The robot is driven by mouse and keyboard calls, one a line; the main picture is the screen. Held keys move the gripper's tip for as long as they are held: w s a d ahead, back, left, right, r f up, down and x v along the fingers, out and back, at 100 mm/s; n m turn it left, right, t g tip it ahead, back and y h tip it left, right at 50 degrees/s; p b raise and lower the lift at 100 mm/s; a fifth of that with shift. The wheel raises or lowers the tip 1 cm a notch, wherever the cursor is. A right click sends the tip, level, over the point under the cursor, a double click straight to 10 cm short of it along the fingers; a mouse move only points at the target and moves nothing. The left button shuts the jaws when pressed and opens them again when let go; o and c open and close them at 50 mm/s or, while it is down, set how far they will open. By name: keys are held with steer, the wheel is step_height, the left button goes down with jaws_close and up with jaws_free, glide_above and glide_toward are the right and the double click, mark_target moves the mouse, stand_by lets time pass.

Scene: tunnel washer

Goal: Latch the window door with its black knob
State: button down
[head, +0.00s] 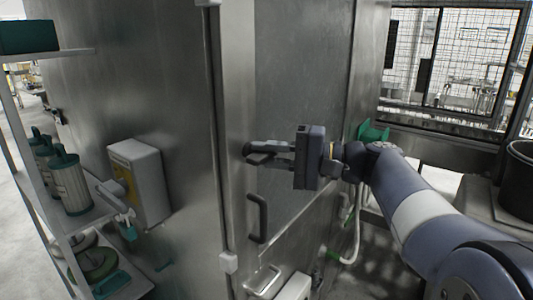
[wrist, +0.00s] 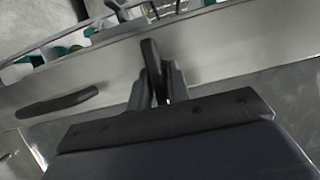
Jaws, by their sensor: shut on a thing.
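My gripper (head: 268,153) reaches in from the right and is shut on the black knob (head: 256,158) of the steel door. In the wrist view my gripper's fingers (wrist: 156,88) stand on both sides of the knob (wrist: 150,58), which shows as a dark upright bar. The steel door (head: 290,95) is upright, and its left edge lies along a pale vertical strip. Part of the knob is hidden by the fingers. Whether the latch is engaged cannot be told.
A black pull handle (head: 258,218) is below the knob; it also shows in the wrist view (wrist: 57,102). A shelf with green-topped canisters (head: 70,182) and a white-and-yellow box (head: 140,180) stand at left. A black bin (head: 518,180) is at far right.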

stand_by(0.4)
steer(key=c, duration=1.5)
jaws_free()
steer(key=b+v, duration=0.2)
steer(key=v, duration=0.8)
steer(key=shift+s+d, duration=0.15)
steer(key=shift+d, duration=0.2)
steer(key=shift+a, duration=0.1)
steer(key=p+x, duration=0.2)
steer(key=x, duration=0.8)
steer(key=shift+a, duration=0.3)
